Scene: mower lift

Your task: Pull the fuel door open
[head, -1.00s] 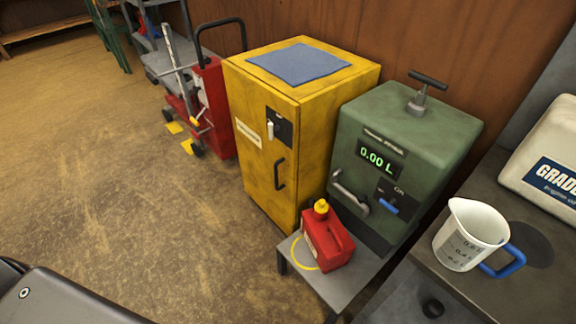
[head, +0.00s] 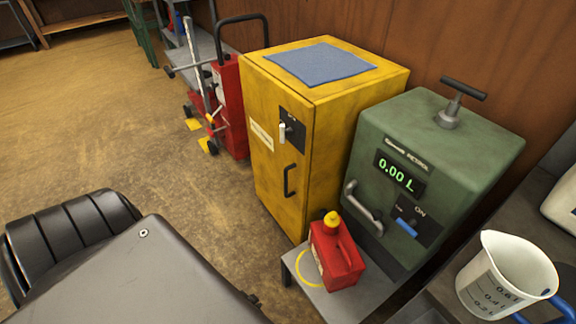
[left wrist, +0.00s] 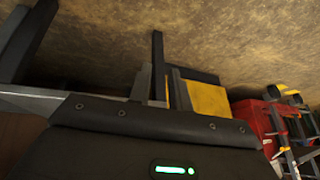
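The yellow cabinet (head: 271,80) stands upright against the wood wall. Its front door (head: 270,190) looks shut, with a black pull handle (head: 290,181) and a small white latch (head: 282,133) on a dark plate above it. Part of something yellow, probably this cabinet, shows in the left wrist view (left wrist: 206,102). My left gripper (left wrist: 100,62) shows only in the left wrist view. My right gripper is in neither current view.
A green petrol unit (head: 430,130) reading 0.00 L stands right of the cabinet. A red fuel can (head: 336,258) sits on a low grey stand (head: 305,277) before it. A red trolley (head: 231,110) is left. Floor before the cabinet door is clear; a grey-and-black body covers the lower left.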

